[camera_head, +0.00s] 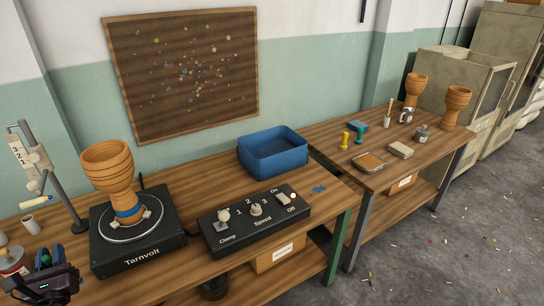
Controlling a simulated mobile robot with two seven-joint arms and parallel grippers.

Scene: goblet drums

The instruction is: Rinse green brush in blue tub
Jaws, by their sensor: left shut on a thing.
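The blue tub (273,150) is an open rectangular basin at the back right of the near bench. Its inside shows no clear contents. My left gripper (45,278) is at the bottom left corner, left of the turntable and far from the tub. My right gripper is not in view.
A wooden goblet drum (112,178) stands on the black turntable (138,245). A control box (255,220) with knobs sits in front of the tub. A can (14,262) and a stand (60,190) are at left. Two drum shells (457,105) stand on the right bench.

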